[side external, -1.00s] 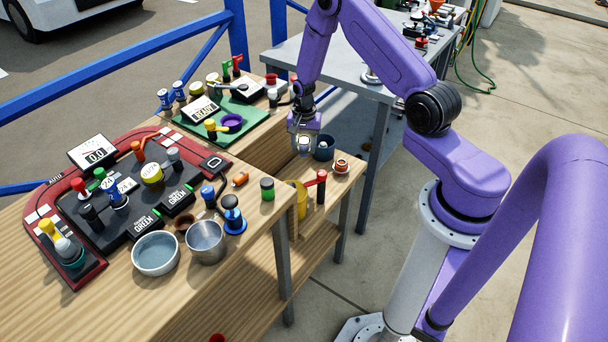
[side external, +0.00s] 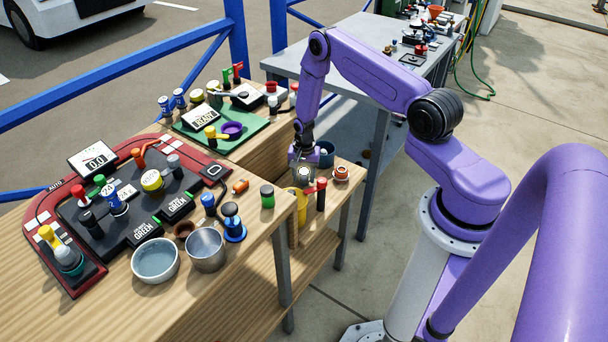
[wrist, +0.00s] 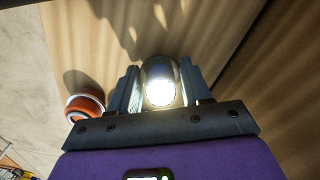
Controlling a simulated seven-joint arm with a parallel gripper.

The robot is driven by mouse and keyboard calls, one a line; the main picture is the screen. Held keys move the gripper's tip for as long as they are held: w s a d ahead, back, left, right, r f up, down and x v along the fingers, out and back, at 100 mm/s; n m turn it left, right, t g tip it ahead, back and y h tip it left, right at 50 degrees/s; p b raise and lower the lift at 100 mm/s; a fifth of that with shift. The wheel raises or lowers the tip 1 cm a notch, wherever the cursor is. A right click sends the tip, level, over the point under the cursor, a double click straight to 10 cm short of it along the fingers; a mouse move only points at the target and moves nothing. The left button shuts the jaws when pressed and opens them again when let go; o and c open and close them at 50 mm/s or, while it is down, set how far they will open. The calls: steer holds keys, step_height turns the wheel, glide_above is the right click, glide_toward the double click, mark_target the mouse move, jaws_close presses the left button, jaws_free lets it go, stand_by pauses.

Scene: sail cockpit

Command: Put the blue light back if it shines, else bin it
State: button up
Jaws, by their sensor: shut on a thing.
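My gripper (side external: 303,176) is low over the small wooden side shelf, in front of a dark blue cup (side external: 325,153). In the wrist view my gripper (wrist: 160,92) is shut on a short round thing (wrist: 160,78) with a dark grey body. Its face toward the wrist camera is bright white; I cannot tell glow from sunlight. No blue shows on it. In the side view the fingers and arm mostly hide it. Which container is the bin is not clear.
An orange and white round part (side external: 341,173) stands right of my gripper. A red-topped post (side external: 321,190) and a yellow part (side external: 301,205) are close in front. A metal cup (side external: 207,248) and a grey bowl (side external: 156,262) stand on the main table, beside the control panel (side external: 130,205).

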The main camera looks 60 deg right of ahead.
mark_target(304, 170)
steer(key=shift+f, duration=0.1)
steer(key=o, duration=1.1)
steer(key=shift+c, duration=0.2)
step_height(304, 170, up, 12)
steer(key=s+a+r+n, duration=0.4)
steer(key=a+r+n, duration=0.2)
steer(key=a+r, duration=0.3)
steer(key=s+a+r+n, duration=0.55)
steer(key=a+r, duration=0.25)
steer(key=a, duration=0.2)
steer(key=s+a+r+n, duration=0.1)
steer(key=s+r+n, duration=0.3)
steer(key=s+n, duration=0.3)
steer(key=s+a+r+n, duration=0.1)
steer(key=s+r+n, duration=0.2)
steer(key=s, duration=1.1)
steer(key=n, duration=0.3)
steer(key=shift+s+r+n, duration=0.25)
steer(key=shift+r+n, duration=0.1)
steer(key=shift+r, duration=0.05)
